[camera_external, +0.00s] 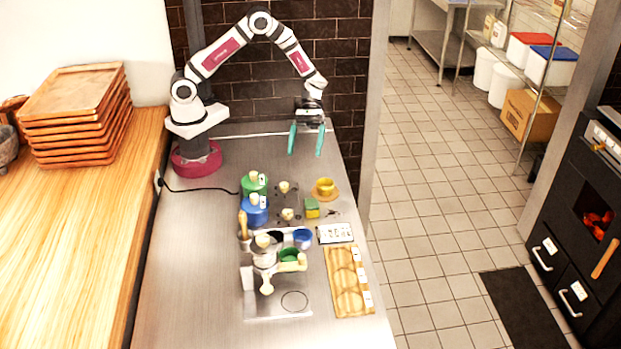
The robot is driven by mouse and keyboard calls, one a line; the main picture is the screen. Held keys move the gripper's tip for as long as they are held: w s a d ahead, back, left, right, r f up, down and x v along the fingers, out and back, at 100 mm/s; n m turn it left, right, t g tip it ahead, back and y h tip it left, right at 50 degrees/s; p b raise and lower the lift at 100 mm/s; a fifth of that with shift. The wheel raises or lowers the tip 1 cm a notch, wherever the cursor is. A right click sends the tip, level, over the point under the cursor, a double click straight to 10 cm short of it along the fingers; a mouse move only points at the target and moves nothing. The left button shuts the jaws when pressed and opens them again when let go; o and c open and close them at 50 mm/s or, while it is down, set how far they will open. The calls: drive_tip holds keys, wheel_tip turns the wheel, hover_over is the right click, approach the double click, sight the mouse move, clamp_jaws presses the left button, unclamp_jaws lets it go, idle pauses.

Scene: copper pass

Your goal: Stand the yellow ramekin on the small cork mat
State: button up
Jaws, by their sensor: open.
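My gripper (305,154) is open, its two teal fingers pointing down and apart with nothing between them. It hangs above the back of the steel counter, behind the small items. A small yellow round vessel (325,184), which looks like the yellow ramekin, is in front of it and slightly right. It appears upright on a tan round disc (334,196). I cannot tell whether this disc is the small cork mat or a saucer. I make out no other clear cork mat at this size.
Left of the yellow vessel stand a green canister (254,183) and a blue canister (255,211). A green-yellow block (312,208) is just in front. Further forward are a blue cup (302,239), a pale grinder-like device (264,258) and a wooden holder (348,300).

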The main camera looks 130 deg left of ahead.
drive_tip(key=s+d+r+m+g+y, duration=0.7)
drive_tip(key=s+d+r+m, duration=0.4)
drive_tip(key=s+d+m, duration=0.45)
drive_tip(key=s+a+m+t+y, duration=0.1)
drive_tip(key=s+a+m+y, duration=0.2)
drive_tip(key=m, duration=0.8)
drive_tip(key=s+y, duration=0.2)
drive_tip(key=s, duration=0.1)
drive_tip(key=shift+a+r, duration=0.4)
